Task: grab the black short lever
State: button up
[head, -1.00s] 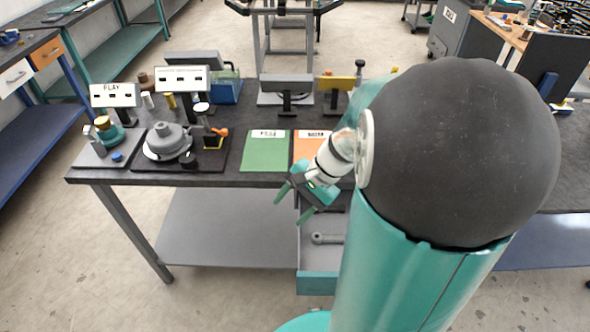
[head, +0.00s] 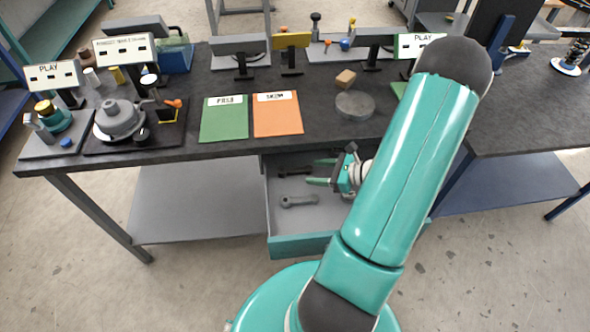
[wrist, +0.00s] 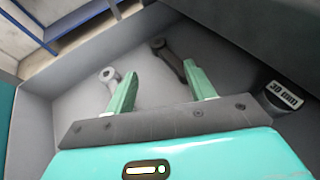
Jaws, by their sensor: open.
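The black short lever (head: 296,171) lies in the open drawer (head: 300,245), toward its back. In the wrist view the dark lever (wrist: 169,56) lies beyond and between my fingertips, nearer the right finger, which hides part of its far end. My gripper (head: 321,172) is open and empty, reaching over the drawer from the right. In the head view its fingers point left toward the dark lever. My gripper also shows in the wrist view (wrist: 160,70).
A grey lever (head: 299,201) lies in front of the dark one. It shows near my left finger in the wrist view (wrist: 111,85). A black part labelled "30 mm" (wrist: 283,98) is at the right. The drawer walls and tabletop edge (head: 200,155) bound the space.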

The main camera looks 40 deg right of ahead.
aim_at(284, 170)
jog(key=x, duration=0.5)
jog(key=shift+w+a+f, duration=0.1)
jog(key=shift+w+a, duration=0.05)
jog(key=shift+r+x, duration=0.15)
jog(key=shift+x, duration=1.25)
jog(key=shift+r+x, duration=0.1)
jog(key=shift+x, duration=1.25)
jog(key=shift+a, duration=0.15)
jog(key=c, duration=1.1)
